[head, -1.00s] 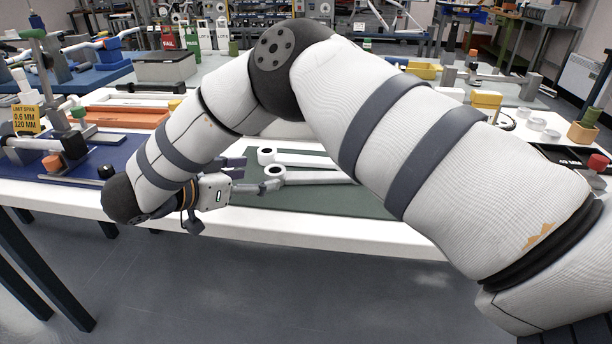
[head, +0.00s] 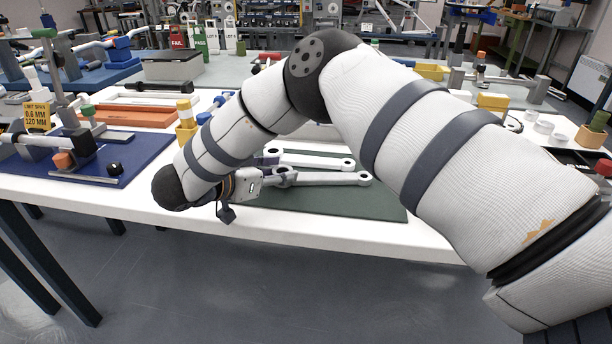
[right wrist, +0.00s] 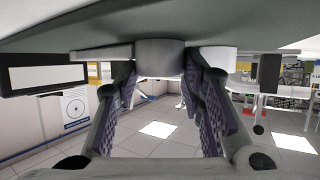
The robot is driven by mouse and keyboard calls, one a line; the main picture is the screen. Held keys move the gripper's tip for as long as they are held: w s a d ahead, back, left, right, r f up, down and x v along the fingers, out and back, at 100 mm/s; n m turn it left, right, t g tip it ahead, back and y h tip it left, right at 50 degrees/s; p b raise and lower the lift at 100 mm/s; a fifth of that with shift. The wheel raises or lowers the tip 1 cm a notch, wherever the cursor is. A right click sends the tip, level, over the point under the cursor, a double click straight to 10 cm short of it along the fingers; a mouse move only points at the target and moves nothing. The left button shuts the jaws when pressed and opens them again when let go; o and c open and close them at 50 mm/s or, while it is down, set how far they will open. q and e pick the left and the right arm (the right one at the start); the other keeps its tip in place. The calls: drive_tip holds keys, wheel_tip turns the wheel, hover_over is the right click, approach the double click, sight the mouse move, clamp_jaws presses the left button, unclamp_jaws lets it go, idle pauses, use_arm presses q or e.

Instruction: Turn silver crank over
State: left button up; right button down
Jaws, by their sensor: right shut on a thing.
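The silver crank (head: 325,179) lies along the front of the green mat (head: 340,203), with its big ring end at the left and its small ring end at the right. My right gripper (head: 277,178) is shut on the big left end. In the right wrist view the fingers (right wrist: 160,80) stand on both sides of a grey round boss (right wrist: 160,54) of the crank. A second, whiter crank (head: 318,161) lies just behind it, partly hidden by my gripper and arm. My left gripper is not in view.
A blue mat (head: 135,150) with a clamp fixture and orange knob (head: 63,160) lies at the left. Yellow blocks (head: 186,115) stand behind my right wrist. The white table's front edge (head: 340,238) is close to the mat. My right arm hides the table's middle.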

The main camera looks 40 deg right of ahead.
drive_tip(key=shift+r, duration=0.3)
wheel_tip(320, 180, up, 3)
drive_tip(key=shift+a+r+p, duration=0.1)
drive_tip(key=shift+r+p, duration=0.1)
drive_tip(key=shift+p, duration=0.1)
drive_tip(key=s+a+r, duration=0.5)
drive_tip(key=a+r, duration=0.4)
drive_tip(key=a, duration=0.3)
drive_tip(key=shift+s+a+p, duration=0.2)
drive_tip(key=shift+a+p, duration=0.1)
drive_tip(key=shift+a, duration=0.05)
